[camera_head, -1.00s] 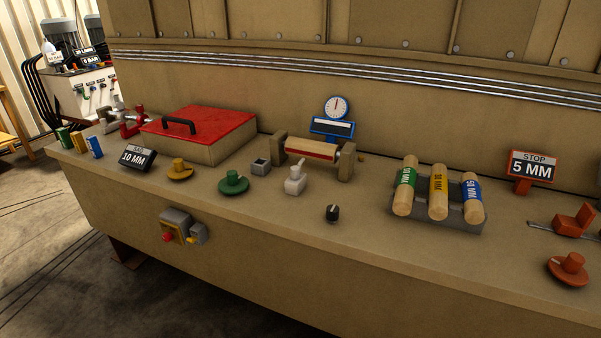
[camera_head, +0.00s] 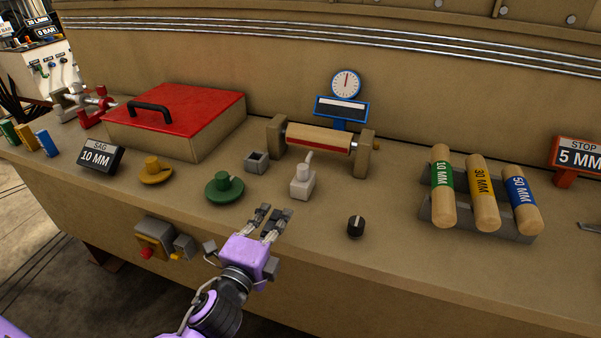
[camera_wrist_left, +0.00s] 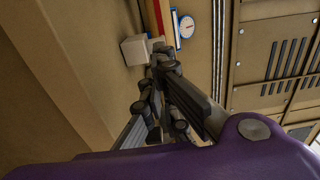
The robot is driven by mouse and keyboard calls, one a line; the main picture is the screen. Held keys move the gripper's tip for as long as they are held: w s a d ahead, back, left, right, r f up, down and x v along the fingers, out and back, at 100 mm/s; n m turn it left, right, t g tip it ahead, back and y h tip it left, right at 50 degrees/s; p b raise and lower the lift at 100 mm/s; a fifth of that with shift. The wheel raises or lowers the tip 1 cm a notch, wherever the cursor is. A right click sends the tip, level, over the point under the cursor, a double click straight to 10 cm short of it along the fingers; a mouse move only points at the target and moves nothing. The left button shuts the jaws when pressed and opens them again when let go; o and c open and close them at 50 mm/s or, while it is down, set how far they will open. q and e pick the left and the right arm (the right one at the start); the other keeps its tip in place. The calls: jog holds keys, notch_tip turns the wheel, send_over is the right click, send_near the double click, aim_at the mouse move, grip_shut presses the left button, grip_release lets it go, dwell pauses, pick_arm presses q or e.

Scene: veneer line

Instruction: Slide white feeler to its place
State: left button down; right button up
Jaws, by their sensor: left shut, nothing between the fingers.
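The white feeler (camera_head: 302,180), a small pale block with a short stem on top, stands upright on the bench in front of the wooden roller (camera_head: 318,138). It also shows in the left wrist view as a pale block (camera_wrist_left: 134,50), partly behind my fingers. My left gripper (camera_head: 271,218) is shut and empty, just in front of and to the left of the feeler, apart from it in the head view. In the left wrist view its fingers (camera_wrist_left: 160,62) point toward the feeler and roller. My right gripper is in neither view.
A grey square socket block (camera_head: 256,161) stands left of the feeler. A green knob (camera_head: 224,188), a yellow knob (camera_head: 155,171) and a black dial (camera_head: 356,227) are nearby. A blue-framed gauge (camera_head: 345,84) stands behind the roller. Labelled rollers (camera_head: 481,195) lie in a rack at right.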

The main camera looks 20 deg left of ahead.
aim_at(301, 173)
pick_arm(q)
jog(key=shift+w, duration=0.1)
jog(key=shift+w+d+r, duration=0.2)
jog(key=shift+d, duration=0.05)
jog(key=w, duration=0.6)
jog(key=w+p, duration=0.1)
jog(key=w, duration=0.5)
jog(key=shift+d+f, duration=0.1)
jog(key=shift+d, duration=0.1)
jog(key=shift+w, duration=0.4)
